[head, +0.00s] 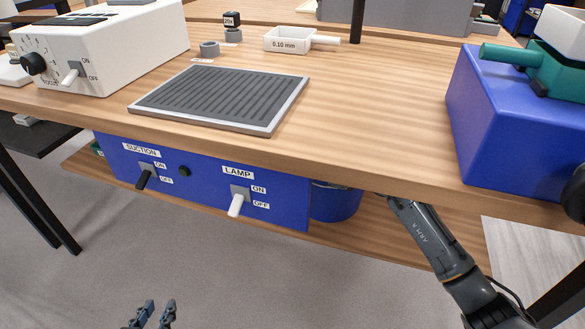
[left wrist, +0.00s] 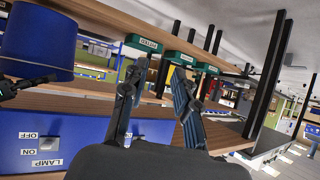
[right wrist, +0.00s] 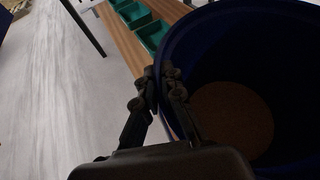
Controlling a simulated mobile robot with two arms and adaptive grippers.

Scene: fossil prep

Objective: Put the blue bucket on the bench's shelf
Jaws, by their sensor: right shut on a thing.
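The blue bucket (head: 335,202) is under the bench top in the head view, partly hidden behind the lamp panel. It also shows upside down in the left wrist view (left wrist: 38,42), close to the bench's shelf (left wrist: 130,22); I cannot tell whether it touches it. The shelf (head: 400,243) is the lower board in the head view. My right gripper (right wrist: 158,88) is shut on the bucket's rim, with the bucket's brown inner bottom visible. In the head view the bench top hides this gripper. My left gripper (head: 155,312) is open and empty, low in front of the bench.
The blue panel (head: 215,185) with suction and lamp switches hangs at the bench front. Green bins (left wrist: 142,43) stand along the shelf. A dark grey mat (head: 222,97), a white control box (head: 110,50) and a blue block (head: 500,125) are on the bench top (head: 390,110).

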